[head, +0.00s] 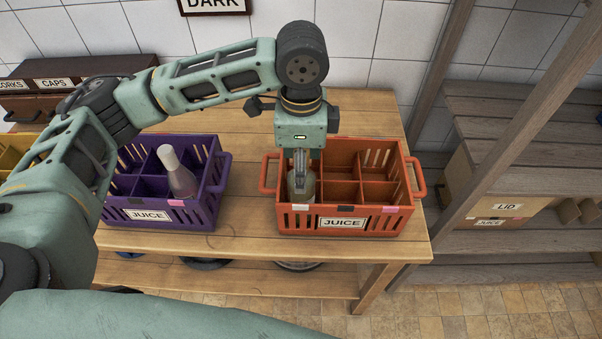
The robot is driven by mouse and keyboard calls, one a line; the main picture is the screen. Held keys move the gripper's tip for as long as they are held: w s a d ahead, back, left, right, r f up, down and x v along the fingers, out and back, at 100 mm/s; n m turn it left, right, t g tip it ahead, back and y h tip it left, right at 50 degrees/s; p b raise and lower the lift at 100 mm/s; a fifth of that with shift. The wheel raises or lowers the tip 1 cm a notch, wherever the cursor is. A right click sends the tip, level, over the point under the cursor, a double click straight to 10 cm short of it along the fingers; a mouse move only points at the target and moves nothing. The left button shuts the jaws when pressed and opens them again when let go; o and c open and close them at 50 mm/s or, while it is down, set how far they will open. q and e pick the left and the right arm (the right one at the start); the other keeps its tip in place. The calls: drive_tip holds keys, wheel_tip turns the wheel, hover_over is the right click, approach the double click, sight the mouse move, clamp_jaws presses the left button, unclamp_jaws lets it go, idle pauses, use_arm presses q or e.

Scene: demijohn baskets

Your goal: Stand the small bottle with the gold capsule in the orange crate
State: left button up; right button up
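The orange crate (375,225) with a JUICE label stands on the right of the wooden table. A small greenish-grey bottle (301,188) is upright at its front-left compartment, its lower part hidden by the crate's front wall. My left gripper (299,168) points down over that compartment, with its fingers close together on the bottle's neck. The fingers hide the bottle's top, so the capsule's colour does not show. I cannot tell whether the bottle touches the crate floor. My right gripper is not in view.
A purple crate (150,217) with a JUICE label holds a pale-capped bottle (179,173) to the left. A yellow crate (22,143) is partly hidden behind my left arm. Wooden shelving (490,165) stands at the right. Bare tabletop (248,205) lies between the purple and orange crates.

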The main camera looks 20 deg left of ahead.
use_arm(q)
wheel_tip(320, 180, up, 8)
drive_tip(key=shift+r+b, duration=0.1)
drive_tip(key=shift+b, duration=0.65)
drive_tip(key=shift+r, duration=0.45)
drive_tip(key=shift+f, duration=0.1)
